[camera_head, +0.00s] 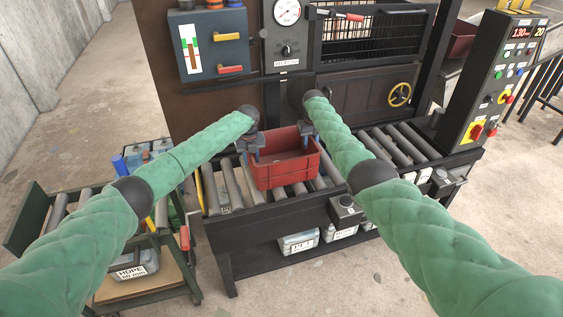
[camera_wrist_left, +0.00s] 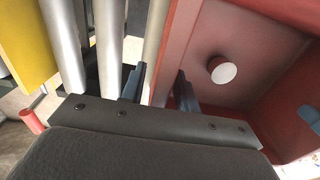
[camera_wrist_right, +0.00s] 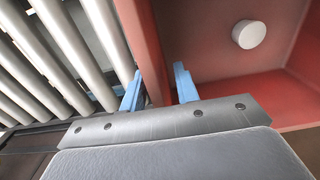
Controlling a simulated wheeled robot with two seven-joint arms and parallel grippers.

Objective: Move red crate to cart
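The red crate (camera_head: 270,172) sits upright on the roller bench in front of the machine. It holds a small white round piece (camera_wrist_left: 223,70), also seen in the right wrist view (camera_wrist_right: 248,34). My left gripper (camera_head: 252,150) is at the crate's left wall, with one finger outside and one inside. The gap between its fingers looks wider than the wall. My right gripper (camera_head: 306,140) straddles the right wall likewise, its fingers spread, and no firm grip shows. The dark green cart (camera_head: 22,222) with rollers on top stands at the left, partly hidden by my left arm.
The bench rollers (camera_head: 228,185) run under and beside the crate. A yellow bar (camera_head: 210,188) stands at the bench's left end, near the cart. A control post (camera_head: 490,85) rises at the right. Clear bins (camera_head: 298,242) sit on the bench's lower shelf.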

